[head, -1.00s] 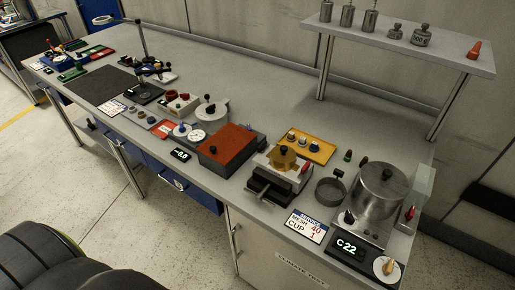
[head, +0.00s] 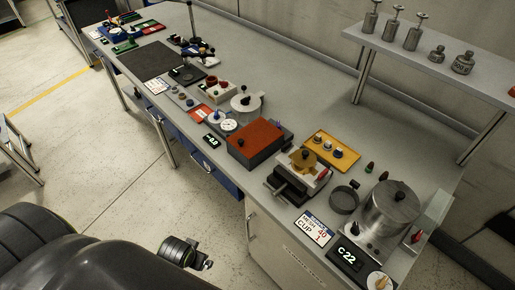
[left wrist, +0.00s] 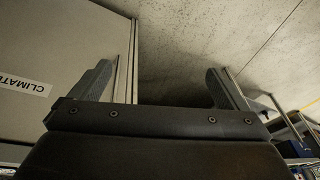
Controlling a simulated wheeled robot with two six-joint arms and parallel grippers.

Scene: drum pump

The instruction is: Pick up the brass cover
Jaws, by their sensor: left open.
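The brass cover (head: 302,159) is a gold-coloured round piece with a dark knob. It sits on top of a vise-like fixture (head: 290,188) with pale jaws and a dark front, on the bench right of centre in the head view. In the left wrist view my left gripper (left wrist: 162,82) is open, its two fingers wide apart with nothing between them. Part of my left arm (head: 178,251) shows low in the head view, in front of the bench and well away from the cover. My right gripper is not in view.
A red-topped box (head: 256,140) stands left of the fixture and a yellow tray (head: 338,153) behind it. A dark ring cup (head: 344,200) and a steel pot (head: 390,212) stand to its right. The bench cabinet (left wrist: 55,50) is close on the left in the wrist view.

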